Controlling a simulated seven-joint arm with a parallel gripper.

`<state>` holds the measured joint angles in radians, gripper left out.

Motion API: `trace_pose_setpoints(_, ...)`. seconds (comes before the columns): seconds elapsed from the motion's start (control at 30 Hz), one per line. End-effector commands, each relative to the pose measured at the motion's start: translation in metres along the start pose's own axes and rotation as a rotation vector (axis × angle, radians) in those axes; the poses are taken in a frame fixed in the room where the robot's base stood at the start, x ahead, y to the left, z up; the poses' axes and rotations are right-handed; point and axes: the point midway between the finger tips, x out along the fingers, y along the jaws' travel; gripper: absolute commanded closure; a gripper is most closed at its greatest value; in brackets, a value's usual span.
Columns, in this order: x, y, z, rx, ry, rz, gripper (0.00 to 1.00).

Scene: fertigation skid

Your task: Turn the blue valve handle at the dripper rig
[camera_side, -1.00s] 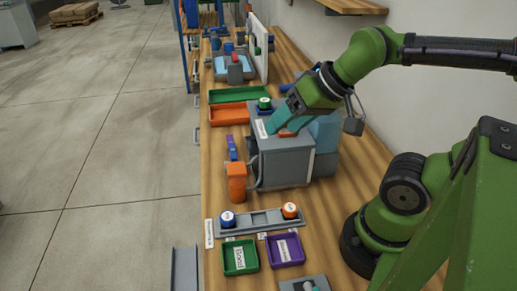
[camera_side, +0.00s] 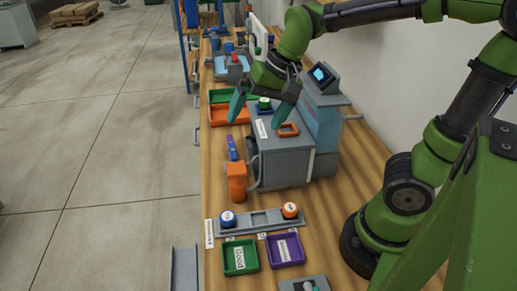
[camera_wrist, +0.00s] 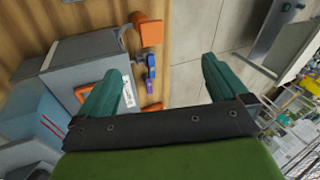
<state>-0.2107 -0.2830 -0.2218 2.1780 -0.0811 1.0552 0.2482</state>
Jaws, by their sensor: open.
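The far bench station has a white upright panel (camera_side: 259,35) and small blue parts (camera_side: 228,47); I cannot tell which, if any, is the blue valve handle. In front of them is a light-blue tray with a red knob (camera_side: 235,58). My gripper (camera_side: 257,114) is open and empty, its teal fingers spread above the bench, near the grey box and the orange tray. In the wrist view my gripper (camera_wrist: 157,74) points down with nothing between the fingers. That view shows a blue and purple piece (camera_wrist: 151,68) on the bench near the fingers.
The grey box (camera_side: 285,160) with an orange handle (camera_side: 288,130) stands below my gripper. A screen unit (camera_side: 322,75) is behind it.

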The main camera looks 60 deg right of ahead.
Motion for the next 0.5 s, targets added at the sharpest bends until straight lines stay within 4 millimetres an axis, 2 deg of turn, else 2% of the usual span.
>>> trace_pose_setpoints(0.03, 0.009, -0.005, -0.016, 0.11, -0.029, 0.045, 0.0)
trace_pose_setpoints(0.17, 0.026, -0.013, -0.055, 0.48, -0.046, 0.183, 0.0)
trace_pose_setpoints(0.3, 0.038, -0.022, -0.094, 0.94, 0.042, 0.335, 0.0)
trace_pose_setpoints(0.4, 0.035, -0.028, -0.111, 1.232, 0.132, 0.391, 0.0)
trace_pose_setpoints(0.5, 0.024, -0.031, -0.12, 1.466, 0.195, 0.4, 0.0)
